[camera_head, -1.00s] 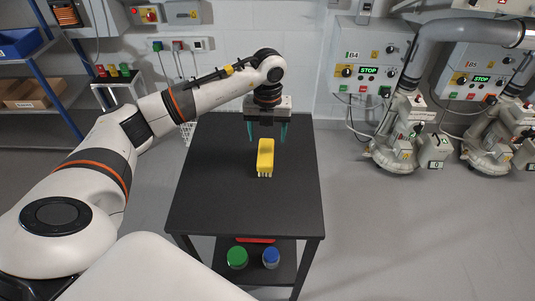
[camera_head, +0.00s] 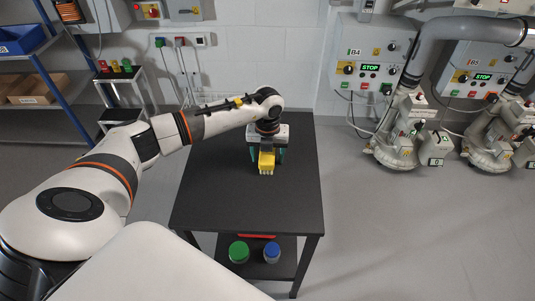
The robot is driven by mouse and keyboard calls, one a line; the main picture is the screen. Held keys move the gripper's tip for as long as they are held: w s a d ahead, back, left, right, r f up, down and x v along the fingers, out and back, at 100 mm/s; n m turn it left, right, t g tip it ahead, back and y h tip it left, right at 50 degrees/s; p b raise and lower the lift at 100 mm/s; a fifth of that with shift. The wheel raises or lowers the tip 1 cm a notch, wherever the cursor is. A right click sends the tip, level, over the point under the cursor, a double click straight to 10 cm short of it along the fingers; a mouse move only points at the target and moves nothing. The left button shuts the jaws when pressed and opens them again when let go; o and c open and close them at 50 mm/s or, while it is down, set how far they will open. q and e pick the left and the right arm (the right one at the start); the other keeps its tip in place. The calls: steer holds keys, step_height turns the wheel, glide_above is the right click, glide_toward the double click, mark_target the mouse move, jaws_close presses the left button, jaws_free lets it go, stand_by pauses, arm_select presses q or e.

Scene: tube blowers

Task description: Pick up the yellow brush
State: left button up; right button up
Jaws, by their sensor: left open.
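The yellow brush (camera_head: 266,161) lies on the black table (camera_head: 225,205), its pale bristles showing at the end facing me. My left gripper (camera_head: 266,156) is low over the table at the brush, with its teal fingers on either side of the brush's far part. The fingers look open; whether they touch the brush I cannot tell. The gripper body hides the far end of the brush. My right gripper is not in view.
The rest of the tabletop is bare. A green-lidded jar (camera_head: 239,251) and a blue-lidded jar (camera_head: 271,252) stand on the lower shelf. A rack with boxes (camera_head: 37,88) is at the left. Machines (camera_head: 397,140) stand at the right.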

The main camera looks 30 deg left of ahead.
arm_select(q)
steer(key=c, duration=1.1)
step_height(320, 180, up, 10)
steer(key=shift+r+b, duration=0.1)
steer(key=shift+b, duration=0.6)
steer(key=o, duration=0.5)
steer(key=c, duration=0.4)
steer(key=shift+o, duration=0.2)
